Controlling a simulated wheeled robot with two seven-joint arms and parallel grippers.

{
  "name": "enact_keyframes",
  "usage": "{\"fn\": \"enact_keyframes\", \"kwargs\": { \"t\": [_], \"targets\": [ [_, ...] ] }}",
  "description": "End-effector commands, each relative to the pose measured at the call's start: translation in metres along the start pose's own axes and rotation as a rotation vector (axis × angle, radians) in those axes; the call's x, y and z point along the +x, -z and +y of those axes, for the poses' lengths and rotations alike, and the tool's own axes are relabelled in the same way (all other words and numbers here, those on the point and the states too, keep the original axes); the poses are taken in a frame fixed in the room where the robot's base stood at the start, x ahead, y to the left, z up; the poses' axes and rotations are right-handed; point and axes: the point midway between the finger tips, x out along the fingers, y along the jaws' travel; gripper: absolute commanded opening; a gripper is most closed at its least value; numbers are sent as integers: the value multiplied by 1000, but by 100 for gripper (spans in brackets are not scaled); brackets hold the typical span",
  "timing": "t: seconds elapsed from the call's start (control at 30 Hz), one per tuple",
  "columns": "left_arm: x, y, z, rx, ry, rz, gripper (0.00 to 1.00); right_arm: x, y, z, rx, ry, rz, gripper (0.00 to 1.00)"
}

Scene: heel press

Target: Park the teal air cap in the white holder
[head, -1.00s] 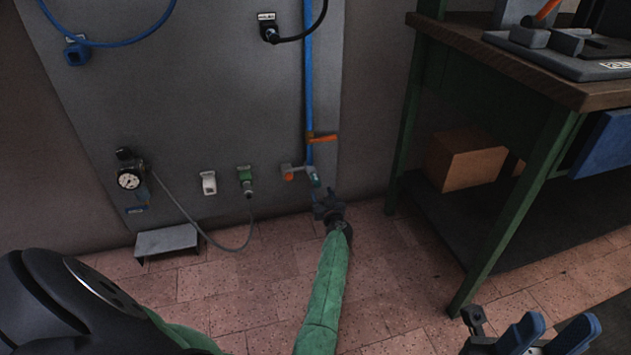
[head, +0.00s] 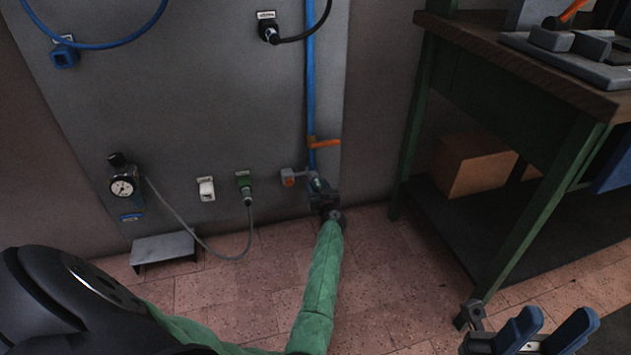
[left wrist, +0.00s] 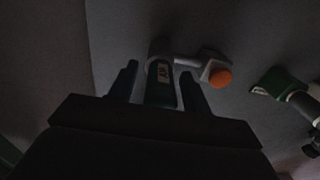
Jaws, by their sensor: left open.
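The teal air cap (head: 318,184) sits at the lower end of the blue pipe, beside a grey fitting with an orange end. In the left wrist view the cap (left wrist: 161,84) is dark teal with a small label and stands between my two fingers. My left gripper (head: 322,194) is open around the cap, and whether a finger touches it cannot be told. The white holder (head: 206,189) is on the grey panel, left of the cap, and looks empty. My right gripper (head: 546,328) is open and empty at the lower right, away from the panel.
A green connector (head: 244,182) with a grey hose sits between the holder and the cap. A gauge (head: 122,187) is farther left, above a small grey step (head: 163,248). An orange lever (head: 324,143) sticks out above the cap. A green-legged bench (head: 520,75) stands at the right.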

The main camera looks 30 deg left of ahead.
Motion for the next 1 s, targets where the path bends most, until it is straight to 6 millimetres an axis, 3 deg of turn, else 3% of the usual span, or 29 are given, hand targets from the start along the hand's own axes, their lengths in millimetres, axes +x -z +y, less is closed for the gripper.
{"fn": "enact_keyframes", "kwargs": {
  "t": [0.63,1.0],
  "targets": [
    [1,0,0,0,0,0,49,-2,1,0,2,-3,-9,36],
    [1,1,0,1,0,0,49,8,1,0,2,1,-3,36]
  ]
}}
